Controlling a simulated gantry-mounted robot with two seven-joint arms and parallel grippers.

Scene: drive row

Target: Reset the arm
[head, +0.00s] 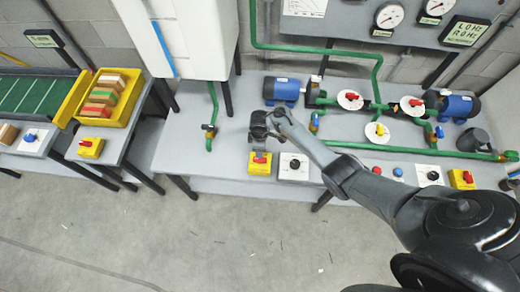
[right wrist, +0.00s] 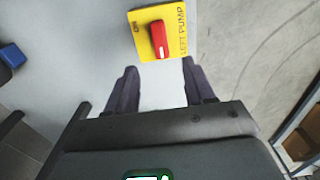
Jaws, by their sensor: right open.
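My right arm comes in from the right in the head view, and its gripper (head: 259,145) is over the bench edge, just behind the yellow switch (head: 260,163) with a red handle. In the right wrist view the same yellow plate (right wrist: 146,46) reads "LEFT PUMP" and "ON", with its red handle (right wrist: 159,40) lying nearly along the text. The right gripper (right wrist: 160,80) is open and empty. Its two dark fingers are spread, with the switch just beyond their tips. I cannot tell if they touch the plate. My left gripper is not in view.
A round black knob (head: 295,164) on a white plate is right of the switch. Green pipes (head: 400,150), valves and two blue pumps (head: 283,90) stand behind. A yellow bin (head: 108,98) of blocks is at left. The floor (head: 190,240) in front is clear.

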